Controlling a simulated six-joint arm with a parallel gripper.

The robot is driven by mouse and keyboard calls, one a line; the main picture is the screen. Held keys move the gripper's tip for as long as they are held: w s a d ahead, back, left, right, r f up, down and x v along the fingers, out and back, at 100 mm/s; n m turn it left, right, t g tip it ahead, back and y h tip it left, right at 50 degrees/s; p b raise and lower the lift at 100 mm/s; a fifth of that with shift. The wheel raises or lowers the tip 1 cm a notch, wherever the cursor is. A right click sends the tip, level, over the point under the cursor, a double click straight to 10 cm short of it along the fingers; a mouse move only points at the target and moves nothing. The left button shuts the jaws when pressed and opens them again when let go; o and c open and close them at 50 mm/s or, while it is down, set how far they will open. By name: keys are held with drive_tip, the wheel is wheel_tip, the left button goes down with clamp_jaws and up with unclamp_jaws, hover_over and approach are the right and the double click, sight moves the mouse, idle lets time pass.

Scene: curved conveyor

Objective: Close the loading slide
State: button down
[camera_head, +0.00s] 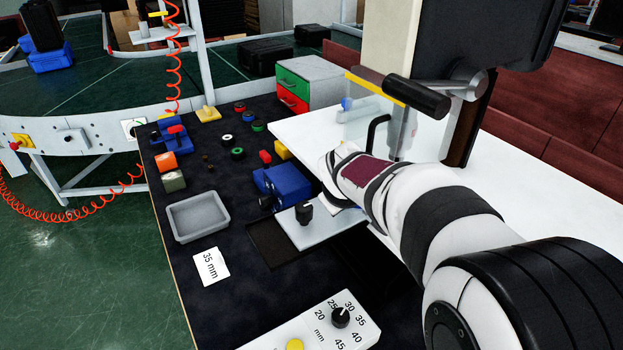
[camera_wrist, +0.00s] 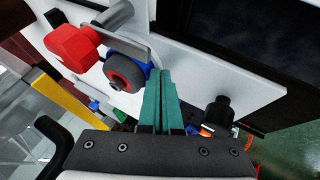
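The loading slide (camera_head: 318,231) is a light grey plate with an upright black knob (camera_head: 304,211). In the head view it sticks out to the left from beside the white machine table, over a dark tray. In the wrist view the plate (camera_wrist: 240,85) and its black knob (camera_wrist: 217,112) show to the right of my gripper (camera_wrist: 161,75). The teal fingers lie side by side with no clear gap and hold nothing that I can see. They are apart from the knob, close to a black wheel with a red hub (camera_wrist: 125,73). In the head view my arm hides the fingers.
A red-handled part (camera_wrist: 72,43) stands near the wheel. A blue vise-like block (camera_head: 283,186) stands beside the slide. The machine column (camera_head: 395,45) rises behind.

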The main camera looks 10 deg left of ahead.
sight(329, 216)
idle(0.3)
drive_tip(key=shift+s+a, duration=0.2)
drive_tip(key=shift+s, duration=0.1)
drive_tip(key=s, duration=0.1)
drive_tip(key=s+a, duration=0.2)
drive_tip(key=shift+s+r, duration=0.2)
drive_tip(key=shift+r, duration=0.2)
drive_tip(key=v, duration=0.8)
drive_tip(key=w+f+m+h, duration=0.1)
drive_tip(key=w+f, duration=0.1)
drive_tip(key=w, duration=0.1)
drive_tip(key=w+f+m+h, duration=0.1)
drive_tip(key=w+f+m, duration=0.1)
drive_tip(key=w+f, duration=0.1)
drive_tip(key=w+f+m, duration=0.1)
drive_tip(key=w+f, duration=0.1)
drive_tip(key=w, duration=0.1)
drive_tip(key=shift+w+a+f+m+h, duration=0.2)
drive_tip(key=shift+m+h, duration=0.1)
drive_tip(key=shift+h, duration=0.1)
